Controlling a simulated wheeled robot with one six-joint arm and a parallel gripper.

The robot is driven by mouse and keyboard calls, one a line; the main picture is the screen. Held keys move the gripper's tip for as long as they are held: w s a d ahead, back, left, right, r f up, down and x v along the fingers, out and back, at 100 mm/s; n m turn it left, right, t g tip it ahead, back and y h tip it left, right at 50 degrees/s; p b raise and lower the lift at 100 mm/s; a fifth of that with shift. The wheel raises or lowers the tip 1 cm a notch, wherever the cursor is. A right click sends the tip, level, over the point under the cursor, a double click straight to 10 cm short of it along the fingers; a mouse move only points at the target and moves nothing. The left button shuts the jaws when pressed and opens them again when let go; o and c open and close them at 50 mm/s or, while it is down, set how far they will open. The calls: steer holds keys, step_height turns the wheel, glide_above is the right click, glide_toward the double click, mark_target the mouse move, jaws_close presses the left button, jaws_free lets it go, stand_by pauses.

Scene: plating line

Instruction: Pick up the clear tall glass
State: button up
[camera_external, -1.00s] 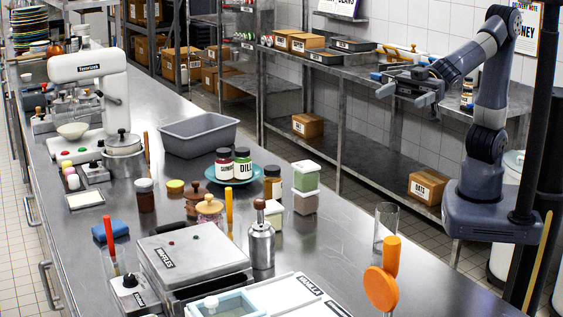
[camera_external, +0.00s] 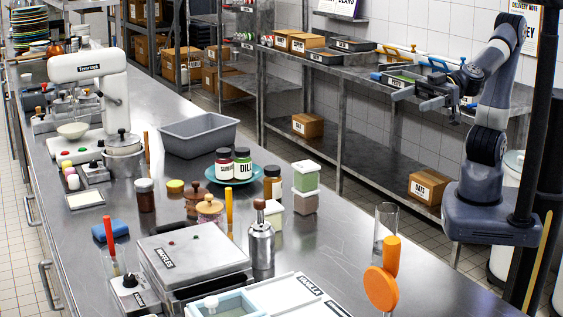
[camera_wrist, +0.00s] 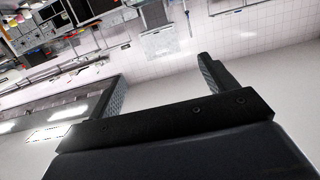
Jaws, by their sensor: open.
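The clear tall glass (camera_external: 385,222) stands upright on the steel counter at the right, behind an orange round-headed tool (camera_external: 381,285) that overlaps its lower part in the external view. My gripper (camera_external: 413,92) is raised in the air above and to the right of the glass, well apart from it, with the back shelf behind it. Its jaws are open and empty. In the wrist view my gripper (camera_wrist: 160,78) shows its two fingers spread wide with nothing between them. I cannot make out the glass in the wrist view.
The steel counter (camera_external: 335,245) is bare left of the glass. Stacked green and pink tubs (camera_external: 306,178), a steel bottle (camera_external: 261,240), a waffle maker (camera_external: 190,255) and a teal plate with jars (camera_external: 250,178) stand further left. A back shelf (camera_external: 345,70) holds boxes and trays.

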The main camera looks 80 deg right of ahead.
mark_target(398, 207)
step_height(398, 207, down, 26)
steer(key=s+d+g+h, duration=0.1)
steer(key=s+d, duration=0.1)
steer(key=shift+p+x, duration=0.5)
steer(key=shift+x, duration=2.05)
steer(key=shift+w+d+p+x, duration=0.15)
steer(key=shift+p+x, duration=0.45)
steer(key=shift+x, duration=0.45)
steer(key=shift+w+d+p+x, duration=0.15)
steer(key=shift+p+x, duration=0.4)
steer(key=shift+x, duration=0.5)
steer(key=shift+w+a+f, duration=0.3)
steer(key=shift+a+f, duration=0.05)
steer(key=c, duration=1.5)
